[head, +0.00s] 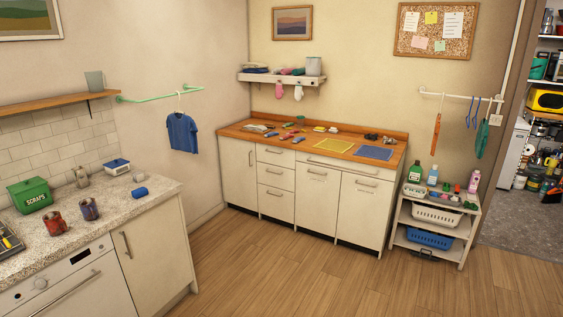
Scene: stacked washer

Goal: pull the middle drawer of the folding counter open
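The folding counter (232,131) has a wooden top and cream fronts and stands against the back wall. Its stack of three drawers is between a left door and the right-hand doors. The middle drawer (269,180) looks closed, flush with the top drawer (267,158) and the bottom drawer (269,205). Each drawer front has a horizontal bar handle; the middle drawer handle (274,172) is near its upper edge. Neither of my grippers shows in the head view.
A stone-topped kitchen counter (150,198) with an oven stands at the near left. A white shelf cart (399,215) with baskets stands right of the folding counter. The wooden floor (290,280) before the drawers is clear. A doorway opens at the far right.

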